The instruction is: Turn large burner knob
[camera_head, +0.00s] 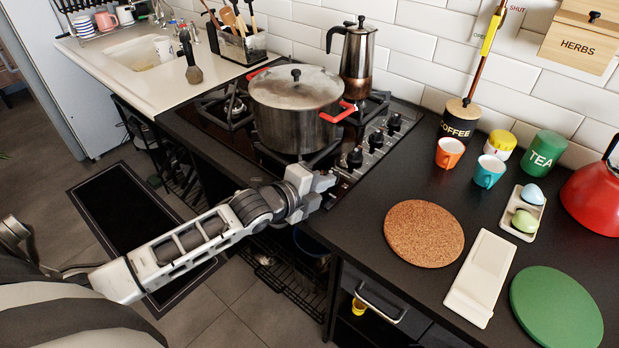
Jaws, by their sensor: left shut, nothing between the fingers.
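The gas hob (196,134) is black, with a metal control strip along its right side. Several dark knobs stand in a row on the strip: a far knob (394,122), a middle knob (376,140) and a nearer knob (355,156). I cannot tell which one belongs to the large burner. My left gripper (328,182) is shut and empty at the near end of the strip, left of and below the nearer knob; its fingertips are small, and contact with a knob cannot be made out. My right gripper is out of view.
A lidded pot (295,118) with red handles stands on the hob beside the knobs, with a moka pot (357,62) behind. The right counter holds mugs, a cork mat (424,233), a white rest (481,278) and a green mat (556,308). An open lower rack (285,275) lies below my arm.

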